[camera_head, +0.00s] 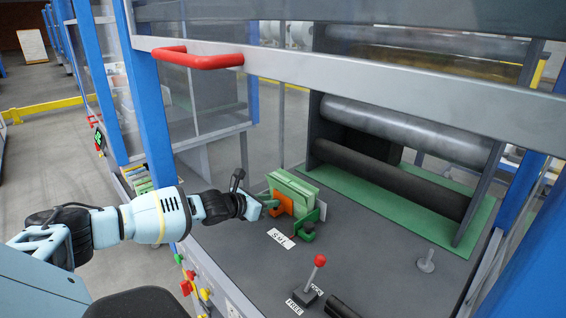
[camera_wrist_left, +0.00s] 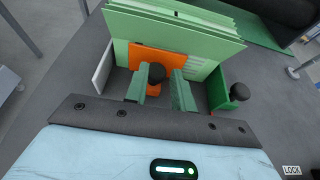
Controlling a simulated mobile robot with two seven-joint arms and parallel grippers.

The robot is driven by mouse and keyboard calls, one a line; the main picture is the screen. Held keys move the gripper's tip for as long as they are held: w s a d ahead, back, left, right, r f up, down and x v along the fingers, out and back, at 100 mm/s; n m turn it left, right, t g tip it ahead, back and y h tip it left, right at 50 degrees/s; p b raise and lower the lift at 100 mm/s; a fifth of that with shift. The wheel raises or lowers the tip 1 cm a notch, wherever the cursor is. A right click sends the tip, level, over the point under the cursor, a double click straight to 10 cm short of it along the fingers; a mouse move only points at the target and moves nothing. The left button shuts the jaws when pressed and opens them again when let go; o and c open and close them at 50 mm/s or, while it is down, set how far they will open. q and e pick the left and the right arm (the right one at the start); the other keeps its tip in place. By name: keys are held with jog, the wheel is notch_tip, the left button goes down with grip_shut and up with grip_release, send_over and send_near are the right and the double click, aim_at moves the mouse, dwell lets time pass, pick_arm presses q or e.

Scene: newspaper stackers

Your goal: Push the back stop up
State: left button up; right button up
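A stack of pale green sheets (camera_head: 293,190) stands on edge on the dark table, and it fills the top of the left wrist view (camera_wrist_left: 175,30). An orange plate (camera_head: 283,203) stands against its near side; the orange plate (camera_wrist_left: 172,66) has a black knob (camera_wrist_left: 156,72) in front of it. No label marks which piece is the back stop. My left gripper (camera_head: 268,198) reaches in from the left at the orange plate. Its two green fingers (camera_wrist_left: 159,90) are apart, with the black knob between their tips; contact cannot be told. My right gripper is not in view.
A green plate with another black knob (camera_wrist_left: 239,92) stands to the right, and a white plate (camera_wrist_left: 103,66) to the left. A red-ball lever (camera_head: 320,261) stands nearer. Dark rollers (camera_head: 395,178) lie behind. A grey beam with a red handle (camera_head: 200,60) crosses above.

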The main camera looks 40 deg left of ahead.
pick_arm(q)
jog(key=o, duration=0.5)
jog(key=shift+c, duration=0.2)
jog(key=shift+d+p+v, duration=0.2)
jog(key=shift+p+v, duration=0.25)
jog(key=shift+v, duration=2.15)
jog(key=p+v, duration=0.1)
jog(key=v, duration=0.3)
jog(key=shift+s+r+p, duration=0.15)
jog(key=shift+r+p, duration=0.2)
jog(key=shift+p, duration=0.05)
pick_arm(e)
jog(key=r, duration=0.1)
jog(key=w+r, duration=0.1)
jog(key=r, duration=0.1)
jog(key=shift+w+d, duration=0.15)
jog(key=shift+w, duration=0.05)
